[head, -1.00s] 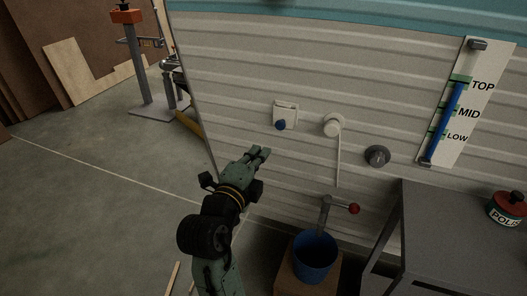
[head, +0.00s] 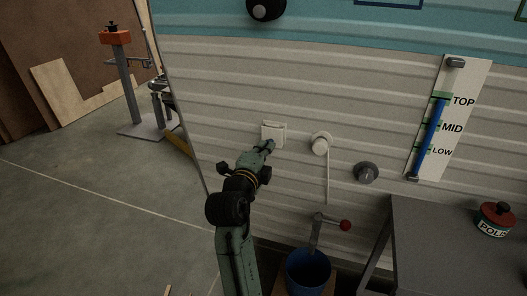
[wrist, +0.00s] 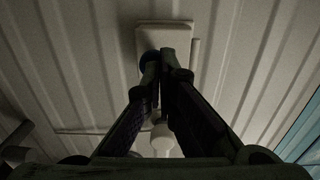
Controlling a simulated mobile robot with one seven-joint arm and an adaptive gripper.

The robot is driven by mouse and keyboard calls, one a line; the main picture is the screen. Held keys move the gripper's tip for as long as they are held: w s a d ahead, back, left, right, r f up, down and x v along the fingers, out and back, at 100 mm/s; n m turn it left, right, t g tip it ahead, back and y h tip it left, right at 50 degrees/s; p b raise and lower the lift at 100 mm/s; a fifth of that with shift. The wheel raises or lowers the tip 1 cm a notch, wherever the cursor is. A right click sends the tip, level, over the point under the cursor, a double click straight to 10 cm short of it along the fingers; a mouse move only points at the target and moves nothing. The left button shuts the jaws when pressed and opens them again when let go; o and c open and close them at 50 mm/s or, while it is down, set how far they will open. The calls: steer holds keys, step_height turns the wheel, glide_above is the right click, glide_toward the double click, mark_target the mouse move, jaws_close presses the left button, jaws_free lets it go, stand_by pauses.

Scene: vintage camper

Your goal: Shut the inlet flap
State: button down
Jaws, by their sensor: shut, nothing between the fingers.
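The inlet (head: 273,128) is a small white square fitting on the ribbed camper wall, left of the round white fitting. My gripper (head: 269,146) is shut and empty, with its fingertips in front of the inlet's lower part. In the wrist view the inlet's white plate (wrist: 165,35) is straight ahead of the fingertips (wrist: 167,62). A dark blue round part (wrist: 148,58) shows partly behind the left fingertip. The fingers hide the middle of the inlet, and I cannot tell how far the flap stands open or whether the fingers touch it.
A round white fitting (head: 321,143) with a hanging cord and a grey knob (head: 366,173) are to the right. Below are a red-handled tap (head: 317,224) and a blue bucket (head: 308,272). A grey table (head: 440,235) with a red tin (head: 496,219) stands right. Open floor lies left.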

steer(key=w+b, duration=0.1)
steer(key=b, duration=0.2)
steer(key=shift+d+f+t, duration=0.1)
steer(key=shift+d+t, duration=0.05)
steer(key=shift+t, duration=0.15)
stand_by(0.4)
steer(key=shift+s, duration=0.15)
